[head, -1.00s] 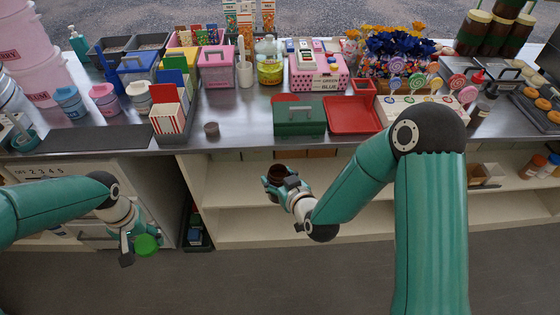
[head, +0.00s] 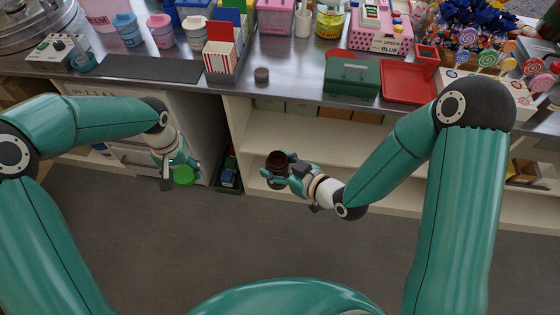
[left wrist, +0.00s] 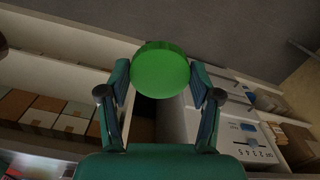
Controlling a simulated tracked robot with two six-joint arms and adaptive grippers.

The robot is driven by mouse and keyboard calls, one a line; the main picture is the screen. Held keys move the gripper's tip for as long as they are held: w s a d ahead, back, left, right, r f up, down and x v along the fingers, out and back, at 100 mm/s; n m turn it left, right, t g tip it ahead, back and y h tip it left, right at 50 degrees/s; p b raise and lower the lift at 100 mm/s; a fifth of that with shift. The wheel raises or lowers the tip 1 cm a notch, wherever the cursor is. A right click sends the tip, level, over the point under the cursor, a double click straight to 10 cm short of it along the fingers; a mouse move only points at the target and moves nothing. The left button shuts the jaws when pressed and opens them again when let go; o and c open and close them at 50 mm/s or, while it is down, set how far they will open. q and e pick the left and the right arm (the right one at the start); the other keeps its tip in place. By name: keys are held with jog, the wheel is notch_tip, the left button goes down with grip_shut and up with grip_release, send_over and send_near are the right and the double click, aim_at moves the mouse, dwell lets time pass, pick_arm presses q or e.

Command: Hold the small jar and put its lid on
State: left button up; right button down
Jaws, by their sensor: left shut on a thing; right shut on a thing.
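The small jar (head: 278,162) is dark brown and upright, with its open mouth facing up. My right gripper (head: 280,172) is shut around it, in front of the open shelves. The green lid (head: 183,176) is a round disc in my left gripper (head: 180,166), lower left of the jar and apart from it. In the left wrist view the lid (left wrist: 160,68) sits between the two fingertips of the left gripper (left wrist: 160,85), its flat face toward the camera. A dark brown shape is cut off at that view's left edge; I cannot tell what it is.
The steel counter (head: 290,95) stands behind both grippers. On it are a small brown pot (head: 261,75), a striped box (head: 222,62), a green box (head: 352,78) and a red tray (head: 408,82). The floor (head: 270,235) in front is clear.

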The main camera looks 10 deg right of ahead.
pick_arm(q)
jog(key=shift+s+m, duration=0.25)
jog(key=shift+m, duration=0.15)
jog(key=shift+s+a+r+m, duration=0.15)
jog(key=shift+a+r+m, duration=0.05)
jog(key=shift+m, duration=0.1)
jog(key=d+r+m, duration=0.1)
jog(key=w+d+r+m, duration=0.1)
jog(key=d+r+m, duration=0.1)
jog(key=shift+w+r, duration=0.15)
jog(key=shift+r, duration=0.05)
jog(key=d+r+m, duration=0.2)
jog(key=d+r, duration=0.1)
jog(key=d, duration=0.4)
jog(key=s+d+r+m, duration=0.1)
jog(key=d+r+m, duration=0.1)
jog(key=d, duration=0.5)
jog(key=d+r+m, duration=0.2)
jog(key=d+r, duration=0.2)
jog(key=d, duration=0.3)
jog(key=shift+s, duration=0.25)
jog(key=shift+s+d+r, duration=0.1)
jog(key=shift+s+d, duration=0.15)
jog(key=shift+d, duration=0.15)
